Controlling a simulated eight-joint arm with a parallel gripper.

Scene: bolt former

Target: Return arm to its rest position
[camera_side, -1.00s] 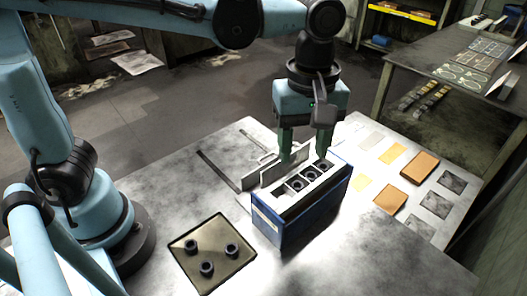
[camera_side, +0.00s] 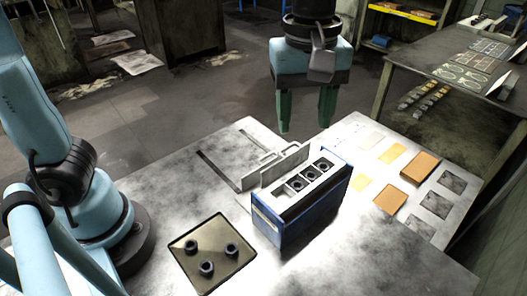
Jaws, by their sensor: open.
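My gripper (camera_side: 304,127) is in the upper middle of the side view, above and behind the blue box. Its two green fingers point down, apart, with nothing between them. The blue box (camera_side: 318,217) stands on the metal table with a light top panel. Dark round parts (camera_side: 310,174) sit in square slots of that panel, and the slot nearest the left looks empty.
A square tray (camera_side: 188,277) with three dark round pieces lies at the front. A grey upright plate with handles (camera_side: 285,165) stands behind the box. Orange blocks (camera_side: 390,200) and flat plates lie to the right. A side bench (camera_side: 440,85) stands at the upper right.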

